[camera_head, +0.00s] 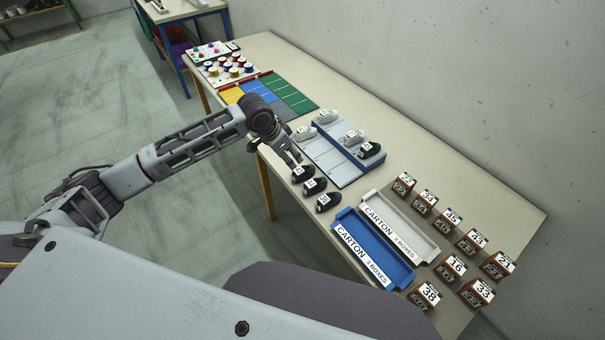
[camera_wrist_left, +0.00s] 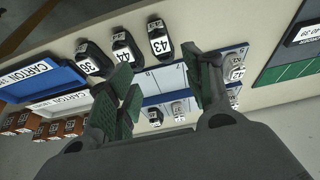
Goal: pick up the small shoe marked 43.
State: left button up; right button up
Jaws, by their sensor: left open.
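The black shoe marked 43 (camera_wrist_left: 159,42) lies on the table at the top middle of the left wrist view. In the head view, this black shoe (camera_head: 303,173) is the one nearest my left gripper (camera_head: 292,155). Its label is not clearly readable there. My left gripper (camera_wrist_left: 163,75) is open and empty, close by the shoe and apart from it. In the wrist view the shoe shows beyond the gap between the fingers. Black shoes marked 44 (camera_wrist_left: 123,46) and 36 (camera_wrist_left: 90,58) lie beside it in a row. My right gripper is not in view.
A blue-and-white board (camera_head: 347,177) with grey shoes and a black one stands right of the row. A blue carton tray (camera_head: 340,238), a white carton tray (camera_head: 431,251) and several numbered brown boxes (camera_head: 404,184) stand nearer. Green, blue and yellow panels (camera_head: 290,96) lie farther back.

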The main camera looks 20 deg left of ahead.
aim_at(302, 169)
pick_arm(q)
jog(key=shift+w+a+r, duration=0.15)
jog(key=shift+a+r, duration=0.05)
jog(key=shift+a, duration=0.1)
jog(key=shift+f, duration=0.15)
jog(key=shift+x, duration=4.15)
jog(key=shift+w, duration=0.15)
jog(key=shift+w+d+f+p, duration=0.3)
jog(key=shift+d+f+p, duration=0.05)
jog(key=shift+f, duration=0.25)
jog(key=shift+w+d+f+p, duration=0.3)
jog(key=shift+d+f, duration=0.05)
jog(key=shift+f, duration=0.2)
jog(key=shift+x, duration=1.15)
jog(key=shift+c, duration=0.3)
jog(key=c, duration=0.7)
